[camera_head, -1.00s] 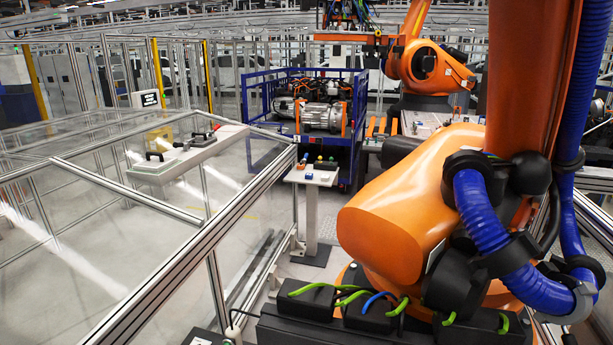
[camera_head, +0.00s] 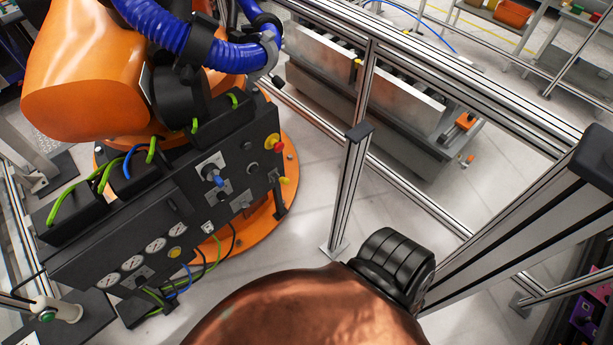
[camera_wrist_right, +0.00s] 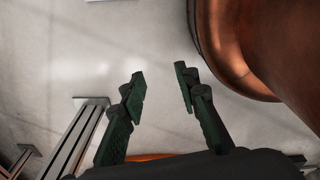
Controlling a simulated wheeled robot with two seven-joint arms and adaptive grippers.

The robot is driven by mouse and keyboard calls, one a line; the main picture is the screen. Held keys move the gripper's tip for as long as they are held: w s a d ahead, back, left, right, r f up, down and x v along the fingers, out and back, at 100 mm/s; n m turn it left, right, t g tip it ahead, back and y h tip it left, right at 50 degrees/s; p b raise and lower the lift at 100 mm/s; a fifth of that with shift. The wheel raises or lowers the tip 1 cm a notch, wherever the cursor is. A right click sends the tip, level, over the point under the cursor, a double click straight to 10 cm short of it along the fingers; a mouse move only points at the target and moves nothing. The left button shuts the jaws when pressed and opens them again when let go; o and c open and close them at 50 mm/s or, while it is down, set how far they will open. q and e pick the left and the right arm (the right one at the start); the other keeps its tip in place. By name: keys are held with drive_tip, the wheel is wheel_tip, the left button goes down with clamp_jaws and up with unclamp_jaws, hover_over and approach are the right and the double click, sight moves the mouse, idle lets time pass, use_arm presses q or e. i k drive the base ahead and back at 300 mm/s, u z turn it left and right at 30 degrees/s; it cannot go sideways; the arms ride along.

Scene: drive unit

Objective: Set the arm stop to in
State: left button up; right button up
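The arm stop appears to be the red knob with a yellow collar (camera_head: 273,143) at the right upper corner of the dark control panel (camera_head: 140,228) on the orange arm's base. I cannot tell whether it is in or out. My right gripper (camera_wrist_right: 160,84) is open and empty in the right wrist view, with pale floor behind its fingers. The arm stop does not show in that view. Neither gripper shows in the head view.
The panel also carries a blue knob (camera_head: 216,179), several gauges and a yellow button (camera_head: 175,253). The orange robot arm (camera_head: 85,75) stands above it. A metal fence post (camera_head: 349,195) and rails stand to the right. Open floor (camera_head: 315,165) lies between panel and post.

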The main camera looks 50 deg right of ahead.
sight(278, 147)
drive_tip(key=z, duration=1.4)
